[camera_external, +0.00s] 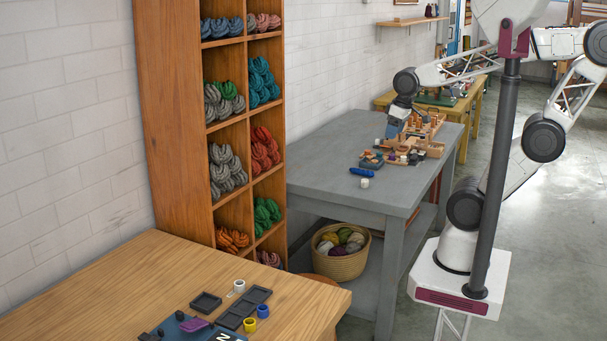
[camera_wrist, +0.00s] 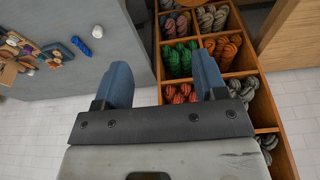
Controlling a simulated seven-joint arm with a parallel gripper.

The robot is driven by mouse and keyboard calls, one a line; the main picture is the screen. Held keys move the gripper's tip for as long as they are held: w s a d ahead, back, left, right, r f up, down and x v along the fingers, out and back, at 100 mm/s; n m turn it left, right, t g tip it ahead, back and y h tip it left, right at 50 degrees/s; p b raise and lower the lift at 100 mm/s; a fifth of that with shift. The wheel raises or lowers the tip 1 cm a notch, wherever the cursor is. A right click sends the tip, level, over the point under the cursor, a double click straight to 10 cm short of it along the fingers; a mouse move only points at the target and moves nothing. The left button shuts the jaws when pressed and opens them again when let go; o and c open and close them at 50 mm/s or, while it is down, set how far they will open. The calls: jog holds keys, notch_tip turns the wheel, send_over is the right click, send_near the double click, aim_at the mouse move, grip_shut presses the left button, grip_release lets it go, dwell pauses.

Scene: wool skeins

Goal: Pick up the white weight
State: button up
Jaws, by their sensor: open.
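A small white cylinder (camera_external: 364,183), which looks like the white weight, stands on the grey table (camera_external: 335,150) near its front edge, beside a dark blue object (camera_external: 362,172). In the wrist view a small white thing (camera_wrist: 97,31) lies at upper left, next to a blue piece (camera_wrist: 80,45); it appears to be the same cylinder. My gripper (camera_wrist: 163,78) is open, with nothing between its blue fingers. In the external view my gripper (camera_external: 394,127) is above the far part of the grey table, behind the cylinder and apart from it.
Wooden trays with small parts (camera_external: 412,145) crowd the table's far side. A tall wooden shelf (camera_external: 172,120) of wool skeins stands at left. A basket of yarn (camera_external: 340,262) sits under the table. The near wooden table (camera_external: 120,285) holds small trays and rolls. The grey table's left part is clear.

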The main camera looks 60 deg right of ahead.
jog(key=w+a+f+m+t+y, duration=0.2)
jog(key=w+f+m+y, duration=0.55)
jog(key=m, duration=0.25)
jog(key=m+t+h, duration=0.5)
jog(key=m+t, duration=0.4)
jog(key=m, duration=1.1)
send_over(367, 181)
jog(key=a, duration=1.1)
notch_tip(367, 181, down, 14)
jog(key=s+d+f+m+h, duration=0.1)
jog(key=d+f+m+h, duration=0.1)
jog(key=d+f+m, duration=0.1)
jog(key=s+d+f+m+h, duration=0.1)
jog(key=d+f+m, duration=0.2)
jog(key=d, duration=0.1)
jog(key=s+d+f+m+h, duration=0.1)
jog(key=d+f+m+h, duration=0.1)
jog(key=d+f+m, duration=0.1)
jog(key=shift+s+d+f+g+h, duration=0.15)
jog(key=shift+s+f+g+h, duration=0.05)
jog(key=shift+f+g+h, duration=0.15)
jog(key=shift+x, duration=2.5)
